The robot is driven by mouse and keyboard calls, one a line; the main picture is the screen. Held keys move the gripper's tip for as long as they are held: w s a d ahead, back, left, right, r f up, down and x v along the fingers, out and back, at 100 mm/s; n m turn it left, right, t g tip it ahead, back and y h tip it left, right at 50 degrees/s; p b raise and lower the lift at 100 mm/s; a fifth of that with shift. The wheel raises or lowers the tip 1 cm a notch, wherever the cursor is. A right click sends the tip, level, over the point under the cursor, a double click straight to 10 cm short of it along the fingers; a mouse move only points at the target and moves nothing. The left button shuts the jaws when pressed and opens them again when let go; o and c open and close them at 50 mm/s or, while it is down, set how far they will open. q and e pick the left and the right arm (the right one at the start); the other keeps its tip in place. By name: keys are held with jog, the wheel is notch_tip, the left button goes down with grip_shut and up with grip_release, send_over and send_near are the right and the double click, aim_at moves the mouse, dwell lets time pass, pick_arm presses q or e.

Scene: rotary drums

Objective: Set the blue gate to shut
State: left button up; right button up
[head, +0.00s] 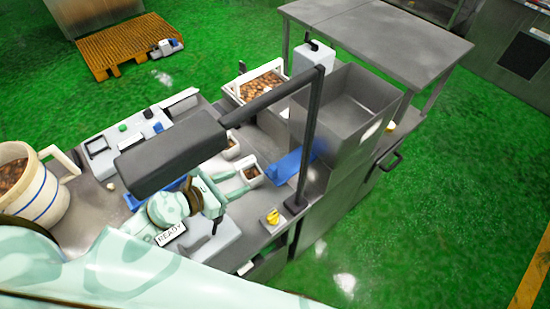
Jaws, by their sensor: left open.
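A blue plate, which looks like the blue gate (289,166), lies at the foot of the open steel hopper (338,118), on its left side. It is tilted, and I cannot tell whether it is open or shut. My left gripper (246,179) is over the steel bench, left of the blue plate and apart from it. Its pale green fingers are spread beside a small white cup (250,172) with brown contents; I cannot tell if they touch it. My right gripper is not in view.
A dark padded bar (175,155) on a black post (309,140) crosses above the bench. A large white drum (32,186) stands left. Green floor is clear at right.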

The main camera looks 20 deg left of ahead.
aim_at(276, 167)
pick_arm(q)
jog(key=b+x, duration=0.2)
jog(key=x, duration=1.3)
jog(key=shift+w+d+f, duration=0.15)
jog(key=shift+w, duration=0.15)
jog(key=shift+w+d, duration=0.1)
jog(key=shift+w, duration=0.1)
